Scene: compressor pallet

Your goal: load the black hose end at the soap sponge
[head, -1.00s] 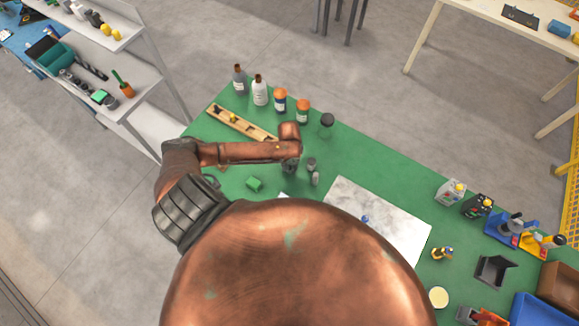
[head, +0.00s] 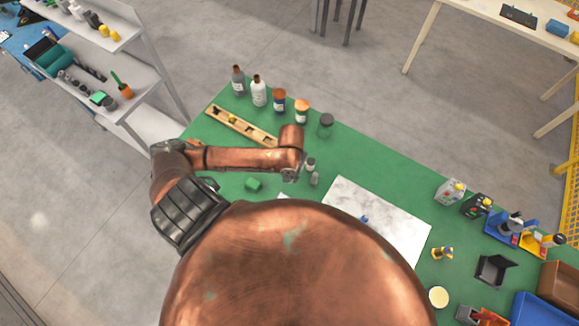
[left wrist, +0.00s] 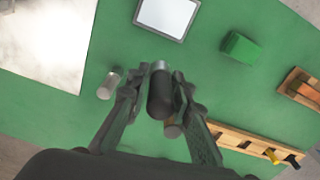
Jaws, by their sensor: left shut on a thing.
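My left gripper (left wrist: 160,95) is shut on a black cylindrical piece with a grey metal end, the likely black hose end (left wrist: 160,88), in the left wrist view. In the head view my left gripper (head: 290,174) is over the green table, mostly hidden by my copper wrist. A green block, possibly the soap sponge (head: 253,184), lies on the table to the left of the gripper. It also shows at the upper right in the left wrist view (left wrist: 240,46), apart from the gripper. My right gripper is not in view.
Small grey cylinders (head: 315,179) stand close beside the gripper. A wooden rack (head: 240,125), several bottles (head: 259,91) and a dark round-topped item (head: 326,124) stand behind. A pale marbled plate (head: 380,215) lies right. A white framed panel (left wrist: 167,18) lies near the green block.

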